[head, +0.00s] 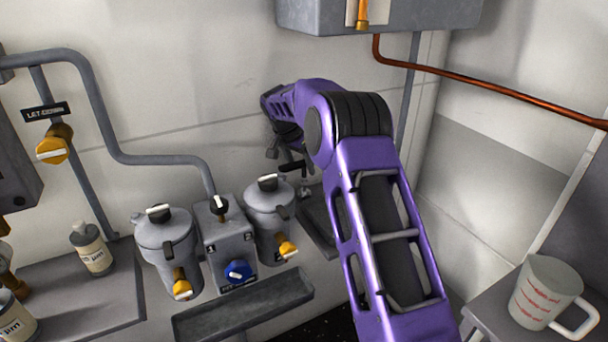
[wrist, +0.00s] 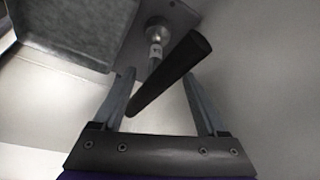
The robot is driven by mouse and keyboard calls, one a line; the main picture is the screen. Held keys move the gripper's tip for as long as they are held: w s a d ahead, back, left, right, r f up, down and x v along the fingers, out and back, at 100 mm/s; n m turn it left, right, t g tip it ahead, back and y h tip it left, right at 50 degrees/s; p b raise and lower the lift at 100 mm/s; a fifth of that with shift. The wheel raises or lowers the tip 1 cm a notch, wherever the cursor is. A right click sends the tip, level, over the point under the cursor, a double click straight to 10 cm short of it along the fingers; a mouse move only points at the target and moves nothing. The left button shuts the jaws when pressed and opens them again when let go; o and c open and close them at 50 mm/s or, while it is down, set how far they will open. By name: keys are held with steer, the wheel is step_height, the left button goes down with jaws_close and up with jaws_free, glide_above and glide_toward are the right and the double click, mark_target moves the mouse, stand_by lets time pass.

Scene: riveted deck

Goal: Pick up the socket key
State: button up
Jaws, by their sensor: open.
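The socket key (wrist: 170,72) shows in the wrist view as a long black bar handle, lying diagonally, with a pale metal shaft behind it that runs to a round end at a grey surface. In the head view its black handle (head: 292,167) shows small, just below my gripper (head: 285,150). In the wrist view my gripper (wrist: 160,78) is open, with the near part of the handle between its two fingers and the far end reaching past the right fingertip. I cannot tell whether a finger touches it.
Two grey lidded pots (head: 168,243) (head: 270,214) flank a grey valve box (head: 228,245) left of my arm. A grey trough (head: 243,305) sits in front. A measuring jug (head: 545,292) stands at right. A bottle (head: 92,250) stands at left. A wall cabinet (head: 320,18) hangs above.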

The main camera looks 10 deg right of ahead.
mark_target(305, 174)
steer(key=x, duration=0.5)
steer(key=shift+s+d, duration=0.15)
jaws_close()
steer(key=shift+r, duration=0.1)
